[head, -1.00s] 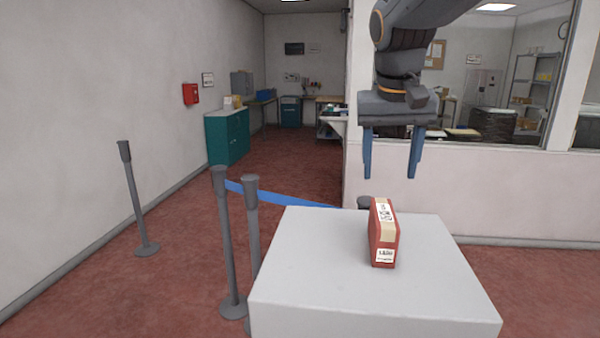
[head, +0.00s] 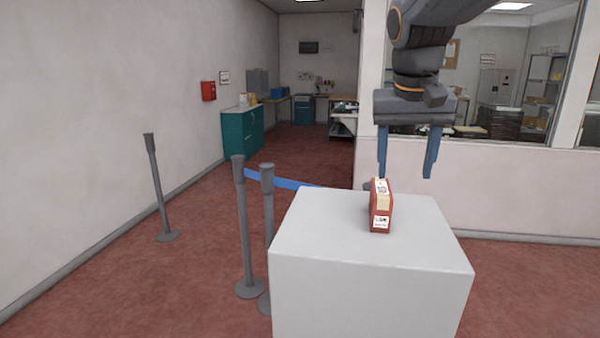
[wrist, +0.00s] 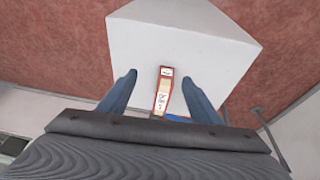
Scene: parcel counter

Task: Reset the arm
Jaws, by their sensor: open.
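My gripper (head: 407,174) hangs above the back right part of a pale grey block-shaped counter, with its two blue fingers pointing down. It is open and nothing is between the fingers. A red box (head: 381,212) with white labels and a cream band stands upright on the counter, just below and slightly left of the fingers in the head view. In the wrist view the red box (wrist: 162,90) lies below, between the lines of the two fingers (wrist: 157,78), apart from both.
The grey counter (head: 370,280) is otherwise bare. Grey barrier posts (head: 243,230) with a blue belt (head: 280,182) stand left of it. A wall with a window (head: 500,190) is behind my arm. Red floor (head: 200,290) is open at the left.

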